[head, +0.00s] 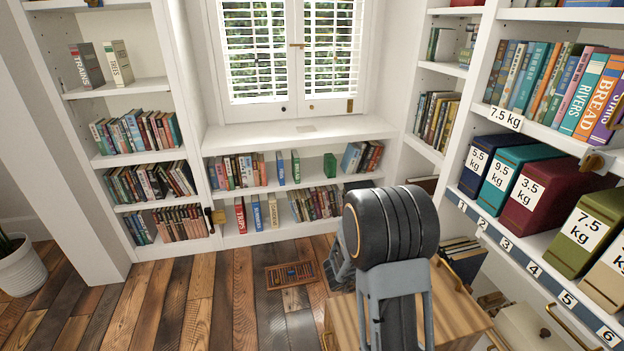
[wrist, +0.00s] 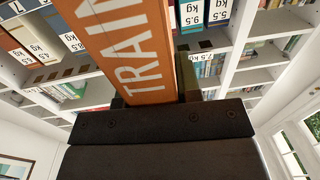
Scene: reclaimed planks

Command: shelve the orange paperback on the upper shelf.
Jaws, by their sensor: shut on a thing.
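In the wrist view my gripper (wrist: 152,98) is shut on an orange book (wrist: 128,45) with large pale letters reading "TRAIN", its far end cut off by the frame. In the head view my arm's dark joint stands in front, and neither the gripper nor the orange book can be made out. The right bookcase has a higher shelf (head: 548,137) with a row of upright books. A lower shelf (head: 476,217) below it holds weight-labelled volumes above a numbered strip.
A wooden-topped unit (head: 450,305) stands low beside my arm. A window bench (head: 300,132) with book rows is at the back, and a left bookcase (head: 120,92) has open room on its upper level. A plant pot (head: 20,268) stands at far left. The plank floor is mostly clear.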

